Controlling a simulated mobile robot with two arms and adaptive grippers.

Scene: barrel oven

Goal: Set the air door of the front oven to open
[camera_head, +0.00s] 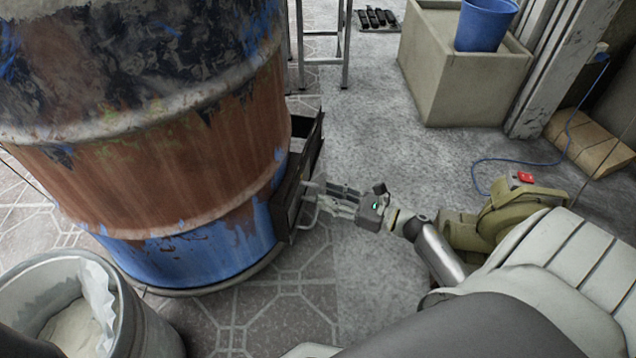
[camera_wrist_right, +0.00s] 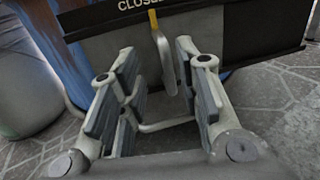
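The front oven (camera_head: 150,150) is a rusty barrel with flaking blue paint, at the left of the head view. Its air door is a dark metal panel (camera_head: 290,195) low on the barrel's right side. In the wrist view the panel (camera_wrist_right: 205,30) carries a partly cut-off label reading "CLOSE". A light metal handle (camera_wrist_right: 164,65) with a yellow mark above it stands out below the label. My right gripper (camera_head: 325,195) is at the door. Its fingers (camera_wrist_right: 157,75) are spread on either side of the handle, with gaps visible. My left gripper is not in view.
A pail with a white liner (camera_head: 125,315) stands at the lower left. A square planter-like block (camera_head: 455,90) holds a blue bucket (camera_head: 485,22) at the back right. A metal stand (camera_head: 322,60) is behind the barrel. Floor between door and block is clear.

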